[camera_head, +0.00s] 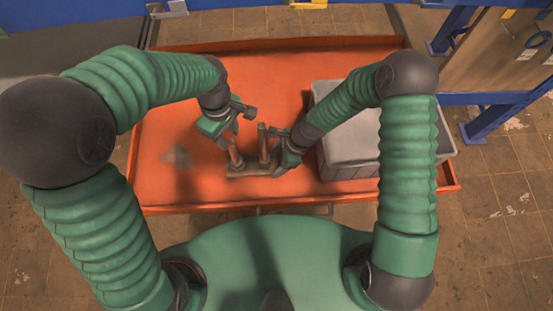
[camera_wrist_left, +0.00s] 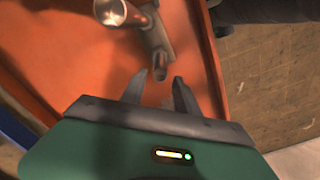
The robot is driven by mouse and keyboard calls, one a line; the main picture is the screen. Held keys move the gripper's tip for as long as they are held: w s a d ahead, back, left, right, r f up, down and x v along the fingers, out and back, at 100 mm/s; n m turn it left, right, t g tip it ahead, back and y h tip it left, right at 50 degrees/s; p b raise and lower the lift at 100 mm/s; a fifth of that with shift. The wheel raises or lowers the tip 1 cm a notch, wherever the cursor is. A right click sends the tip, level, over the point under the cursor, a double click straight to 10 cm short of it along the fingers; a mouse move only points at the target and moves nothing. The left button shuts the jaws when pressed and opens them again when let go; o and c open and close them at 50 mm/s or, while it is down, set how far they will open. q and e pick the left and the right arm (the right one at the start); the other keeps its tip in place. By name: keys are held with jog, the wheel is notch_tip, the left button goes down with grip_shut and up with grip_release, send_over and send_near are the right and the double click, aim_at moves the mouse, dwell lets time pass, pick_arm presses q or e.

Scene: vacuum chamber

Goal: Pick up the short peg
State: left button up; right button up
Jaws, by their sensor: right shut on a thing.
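My left gripper (camera_head: 232,132) is open and empty, just above and behind the shorter peg. In the left wrist view its fingers (camera_wrist_left: 160,92) are apart, with the short peg (camera_wrist_left: 160,64) just beyond them and the tall peg (camera_wrist_left: 112,12) at the top. My right gripper (camera_head: 277,166) is shut on the right end of the base; its fingertips are partly hidden.
The orange table (camera_head: 180,110) has a raised rim and is clear to the left and behind. A grey bin (camera_head: 350,172) stands at the right, close to my right forearm. A blue-framed bench (camera_head: 490,95) stands beyond on the right.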

aim_at(233, 148)
pick_arm(q)
jog(key=shift+o, duration=0.8)
jog(key=n, duration=0.3)
jog(key=shift+r, duration=0.4)
jog(key=n, duration=0.1)
jog(key=r+n, duration=0.1)
jog(key=n, duration=0.3)
jog(key=shift+d+r, duration=0.15)
jog(key=shift+r, duration=0.25)
jog(key=n, duration=0.2)
jog(key=r+n, duration=0.1)
jog(key=n, duration=0.1)
jog(key=shift+d+r, duration=0.1)
jog(key=shift+r, duration=0.05)
jog(key=shift+n, duration=0.6)
notch_tip(233, 148, down, 12)
jog(key=shift+w+r, duration=0.1)
grip_shut()
